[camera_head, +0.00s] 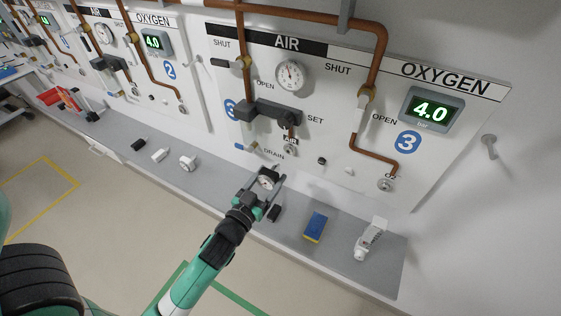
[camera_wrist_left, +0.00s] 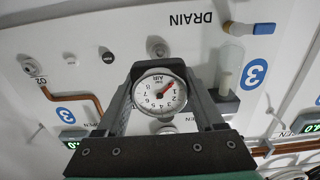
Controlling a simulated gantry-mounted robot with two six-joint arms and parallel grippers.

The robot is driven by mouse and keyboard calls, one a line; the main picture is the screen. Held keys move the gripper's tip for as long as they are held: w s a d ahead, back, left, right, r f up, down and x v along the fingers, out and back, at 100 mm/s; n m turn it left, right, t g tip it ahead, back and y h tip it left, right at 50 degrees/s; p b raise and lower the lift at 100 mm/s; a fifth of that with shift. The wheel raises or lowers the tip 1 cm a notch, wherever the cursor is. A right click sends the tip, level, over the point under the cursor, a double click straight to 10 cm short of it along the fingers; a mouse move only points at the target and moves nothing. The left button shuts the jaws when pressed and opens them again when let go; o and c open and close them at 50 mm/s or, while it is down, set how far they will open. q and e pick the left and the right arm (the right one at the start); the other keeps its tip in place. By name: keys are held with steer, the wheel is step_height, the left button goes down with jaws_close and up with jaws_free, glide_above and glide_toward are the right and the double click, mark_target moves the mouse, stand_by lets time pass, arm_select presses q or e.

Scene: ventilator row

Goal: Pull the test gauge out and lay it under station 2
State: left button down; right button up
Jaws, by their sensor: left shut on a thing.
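The test gauge (camera_head: 266,181) is a small round white dial in a dark case. My left gripper (camera_head: 264,186) is shut on it in front of station 3, below the AIR outlet (camera_head: 290,151), and the gauge looks clear of the panel. In the left wrist view the dial (camera_wrist_left: 160,94) sits between the two fingers of my left gripper (camera_wrist_left: 163,97), its red needle showing. Station 2, marked by a blue 2 (camera_head: 169,70), is to the left, with the grey shelf (camera_head: 222,184) running below both stations. My right gripper is not in view.
Under station 2 the shelf holds a black block (camera_head: 138,144), a white block (camera_head: 159,155) and a white round fitting (camera_head: 187,163). Under station 3 are a black piece (camera_head: 274,213), a blue-yellow sponge (camera_head: 315,227) and a white bottle (camera_head: 370,240). Bare shelf lies between these groups.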

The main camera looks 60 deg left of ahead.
arm_select(q)
steer(key=shift+b+v, duration=0.4)
steer(key=shift+v, duration=0.95)
